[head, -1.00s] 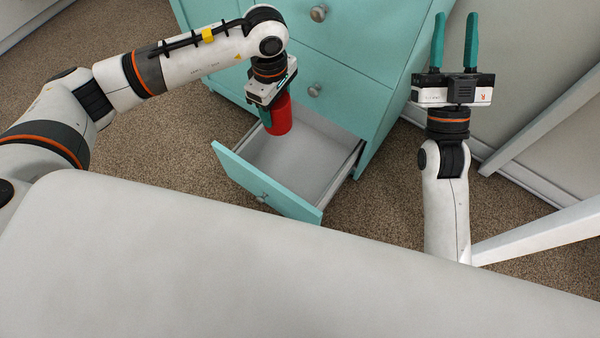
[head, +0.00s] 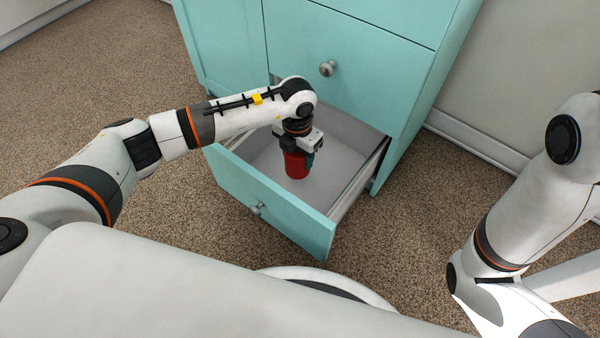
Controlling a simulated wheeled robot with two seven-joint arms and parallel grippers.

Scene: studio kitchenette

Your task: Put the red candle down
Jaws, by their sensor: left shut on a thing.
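The red candle (head: 296,167) is a short red cylinder in the middle of the head view. The candle is held upright within the outline of the open drawer (head: 345,165), which has a pale grey floor and a teal front. I cannot tell whether its base touches the drawer floor. My right arm shows at the right edge, but its gripper is out of sight.
The teal cabinet (head: 345,50) stands behind the drawer, with a closed drawer and a round knob (head: 327,68) above. The open drawer's front panel (head: 270,205) faces me. Bare drawer floor shows around the candle. Brown carpet (head: 190,205) surrounds the cabinet.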

